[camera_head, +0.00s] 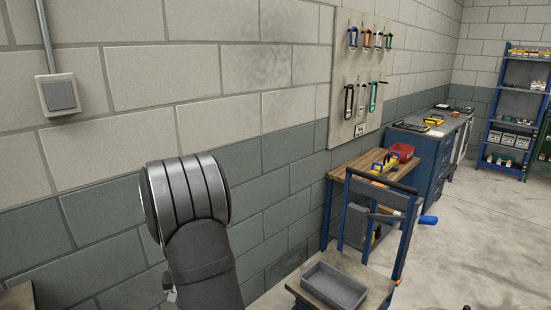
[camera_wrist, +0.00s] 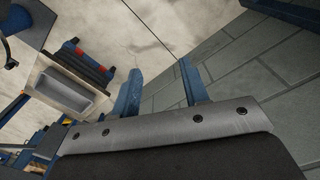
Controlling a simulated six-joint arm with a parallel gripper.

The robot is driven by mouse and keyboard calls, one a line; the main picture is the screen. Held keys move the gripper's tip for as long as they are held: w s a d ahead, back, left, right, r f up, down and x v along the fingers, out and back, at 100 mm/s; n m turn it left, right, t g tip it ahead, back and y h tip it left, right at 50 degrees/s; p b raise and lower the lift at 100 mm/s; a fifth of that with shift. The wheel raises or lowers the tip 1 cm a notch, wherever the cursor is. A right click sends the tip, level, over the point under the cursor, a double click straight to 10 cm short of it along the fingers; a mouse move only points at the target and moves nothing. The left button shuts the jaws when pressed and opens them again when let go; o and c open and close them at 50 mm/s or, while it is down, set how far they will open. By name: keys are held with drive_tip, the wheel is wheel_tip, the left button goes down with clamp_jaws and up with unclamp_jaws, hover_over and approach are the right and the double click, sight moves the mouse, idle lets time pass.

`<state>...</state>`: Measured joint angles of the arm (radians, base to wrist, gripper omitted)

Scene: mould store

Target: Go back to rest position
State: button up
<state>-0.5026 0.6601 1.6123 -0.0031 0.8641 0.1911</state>
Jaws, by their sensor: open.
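My gripper (camera_wrist: 160,68) shows in the wrist view with its two blue fingers apart and nothing between them. Past the fingers are bare pale floor and the grey block wall. In the head view a grey part of my arm stands in front of the wall at left of centre. My gripper itself does not show in that view.
A grey tray (camera_head: 335,286) sits on a low wooden-topped stand, right of my arm. A tool board (camera_head: 345,75), blue cabinets (camera_head: 426,160) and a shelf rack (camera_head: 508,105) lie beyond.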

drive_tip(key=w+d+f+m, duration=0.1)
drive_tip(key=w+d+f, duration=0.1)
drive_tip(key=d, duration=0.7)
drive_tip(key=shift+w+d+f, duration=0.25)
drive_tip(key=shift+w+f, duration=0.15)
drive_tip(key=shift+f, duration=0.2)
idle(0.8)
